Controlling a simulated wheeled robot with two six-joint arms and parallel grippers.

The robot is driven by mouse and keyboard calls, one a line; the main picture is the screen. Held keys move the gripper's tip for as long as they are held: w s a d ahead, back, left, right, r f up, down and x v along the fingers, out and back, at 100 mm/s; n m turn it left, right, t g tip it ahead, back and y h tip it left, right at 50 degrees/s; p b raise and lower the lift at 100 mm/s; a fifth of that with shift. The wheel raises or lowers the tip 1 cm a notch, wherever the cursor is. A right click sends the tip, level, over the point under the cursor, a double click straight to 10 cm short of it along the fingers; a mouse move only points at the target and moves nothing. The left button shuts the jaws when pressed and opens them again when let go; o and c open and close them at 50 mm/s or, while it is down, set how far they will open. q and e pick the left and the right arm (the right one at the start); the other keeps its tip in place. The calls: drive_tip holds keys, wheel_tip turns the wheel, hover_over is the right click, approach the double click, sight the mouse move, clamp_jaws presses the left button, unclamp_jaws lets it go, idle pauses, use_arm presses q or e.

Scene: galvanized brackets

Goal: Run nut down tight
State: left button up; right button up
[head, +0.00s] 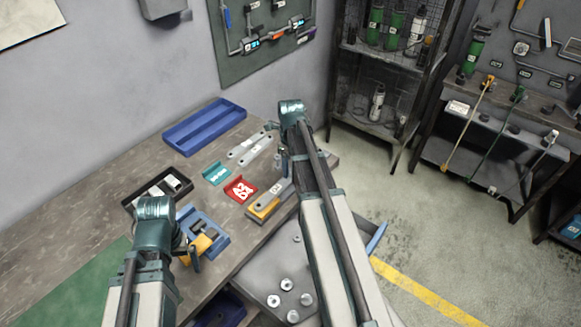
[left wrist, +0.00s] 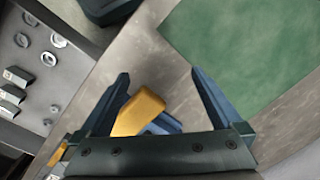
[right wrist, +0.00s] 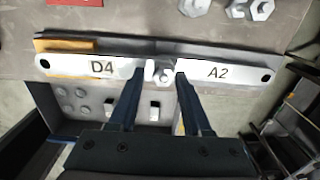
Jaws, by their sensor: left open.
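In the right wrist view two galvanized bracket bars lie end to end, a left one marked D4 (right wrist: 90,66) and a right one marked A2 (right wrist: 225,71). A nut (right wrist: 163,75) sits where they meet. My right gripper (right wrist: 161,72) has its fingertips on either side of the nut, close against it. In the head view the right gripper's fingers are largely hidden by my arm.
A blue tray (head: 220,238) holds the yellow tool. A black tray (head: 128,204), an empty blue tray (head: 205,127), a teal plate (head: 216,174) and a red marked plate (head: 240,189) are on the bench. Loose brackets (head: 250,152) lie behind. Round parts (head: 287,284) are on a lower surface.

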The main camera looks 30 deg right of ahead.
drive_tip(key=n, duration=0.5)
drive_tip(key=shift+n, duration=0.4)
drive_tip(key=n, duration=0.5)
drive_tip(key=shift+n, duration=0.4)
drive_tip(key=n, duration=1.2)
clamp_jaws()
